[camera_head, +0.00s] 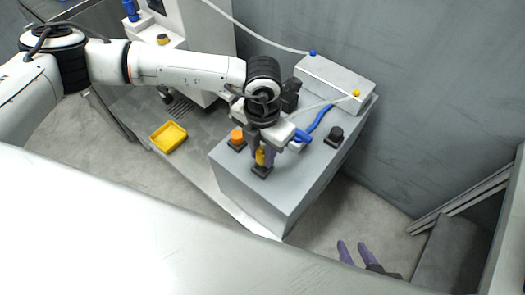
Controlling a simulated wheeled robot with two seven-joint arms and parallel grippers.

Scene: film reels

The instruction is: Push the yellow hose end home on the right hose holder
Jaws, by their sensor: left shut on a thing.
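My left gripper (265,157) is over the front of the grey cabinet top, its fingers pointing down. It is shut on a small yellow piece, apparently the yellow hose end (260,157). Directly below it is a dark square holder (262,171); the fingers hide whether the yellow piece is fully seated on it. Another dark holder with an orange cap (237,136) stands to its left, and one with a black cap (336,133) to its right. My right gripper (354,252) shows purple fingertips, apart and empty, low in the picture over the floor.
The grey cabinet (300,182) has a raised box (335,78) at its back. A blue hose (321,117) lies close to the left gripper's right side. A pale hose runs to a yellow fitting (356,93). A yellow tray (168,137) lies left of the cabinet. A wall stands behind.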

